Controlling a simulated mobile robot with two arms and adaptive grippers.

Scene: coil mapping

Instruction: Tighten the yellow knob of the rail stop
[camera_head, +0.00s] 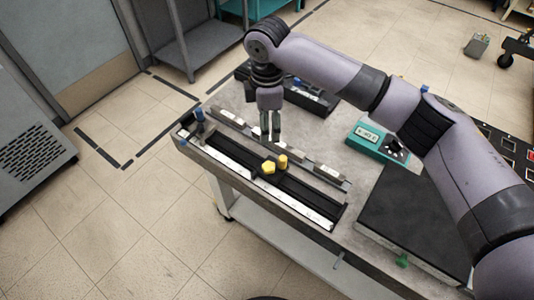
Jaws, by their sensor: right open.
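The yellow knob (268,167) sits on the black rail stop, which is mounted on the long rail (300,191) along the near left side of the table. A second, taller yellow piece (282,161) stands just right of the knob. My right gripper (270,138) points down above the rail, behind the yellow knob and apart from it. It is open, with nothing visible between its fingers. My left gripper is out of view.
The table (345,232) also bears a teal device (369,139), a black box (312,98) at the back and a dark flat plate (420,215) at right. A blue knob (198,114) stands at the rail's left end. My right arm spans the back and right.

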